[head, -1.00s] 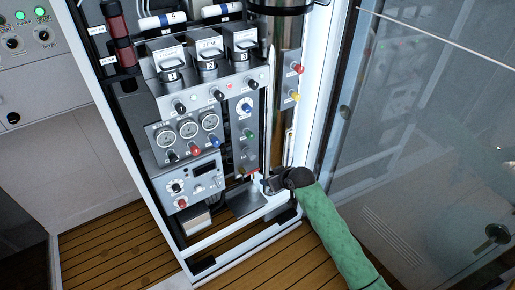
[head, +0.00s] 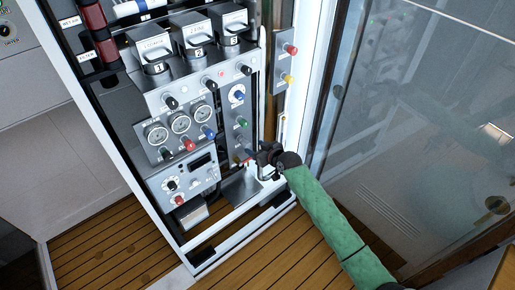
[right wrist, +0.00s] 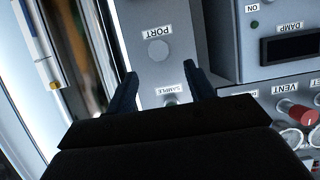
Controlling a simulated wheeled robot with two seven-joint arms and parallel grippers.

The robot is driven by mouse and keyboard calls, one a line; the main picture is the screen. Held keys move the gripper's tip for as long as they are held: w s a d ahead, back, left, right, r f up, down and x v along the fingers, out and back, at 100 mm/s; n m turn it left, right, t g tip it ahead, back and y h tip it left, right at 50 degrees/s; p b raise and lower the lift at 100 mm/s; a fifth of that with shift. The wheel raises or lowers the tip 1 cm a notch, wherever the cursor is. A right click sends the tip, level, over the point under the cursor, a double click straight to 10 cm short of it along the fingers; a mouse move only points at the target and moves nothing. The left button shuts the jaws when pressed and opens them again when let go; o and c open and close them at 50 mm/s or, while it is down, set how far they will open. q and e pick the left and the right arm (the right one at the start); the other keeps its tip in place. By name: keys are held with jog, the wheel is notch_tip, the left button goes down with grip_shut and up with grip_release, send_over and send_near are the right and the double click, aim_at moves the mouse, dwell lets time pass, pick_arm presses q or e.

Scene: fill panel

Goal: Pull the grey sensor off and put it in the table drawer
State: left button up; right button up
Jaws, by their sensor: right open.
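My right gripper (head: 256,157) is at the lower end of the narrow grey strip on the panel, its arm in a green sleeve. In the right wrist view my right gripper (right wrist: 160,75) is open, with its fingertips on either side of the strip near the labels PORT and SAMPLE. A grey round part (right wrist: 158,50) lies beyond the fingertips by the PORT label. Another grey round part (right wrist: 173,100) is partly hidden by the gripper body. I cannot tell which is the sensor. Nothing is seen held. My left gripper and the table drawer are not in view.
The white cabinet frame (head: 308,75) and a glass door (head: 410,120) stand right of the panel. Gauges (head: 180,123) and a red knob (right wrist: 297,112) are close by. A grey tray (head: 240,190) sits below. A wooden edge (head: 503,272) shows at lower right.

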aim_at(248, 144)
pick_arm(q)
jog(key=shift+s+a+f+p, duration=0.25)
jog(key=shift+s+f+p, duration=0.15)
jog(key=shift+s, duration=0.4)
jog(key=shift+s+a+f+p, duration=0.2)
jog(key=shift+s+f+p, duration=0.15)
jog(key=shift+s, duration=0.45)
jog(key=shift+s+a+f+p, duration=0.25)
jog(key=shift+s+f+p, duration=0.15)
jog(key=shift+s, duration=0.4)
pick_arm(e)
jog(key=shift+x, duration=3.5)
jog(key=shift+r, duration=0.1)
jog(key=c, duration=0.9)
jog(key=shift+c, duration=0.7)
jog(key=shift+d, duration=0.1)
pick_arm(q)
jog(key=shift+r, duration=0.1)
pick_arm(e)
jog(key=shift+s, duration=0.1)
pick_arm(q)
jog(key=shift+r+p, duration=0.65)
jog(key=shift+p, duration=0.05)
pick_arm(e)
jog(key=shift+s+d, duration=0.65)
jog(key=shift+s, duration=0.25)
jog(key=shift+s+d, duration=0.7)
jog(key=shift+s, duration=0.2)
jog(key=shift+s, duration=0.1)
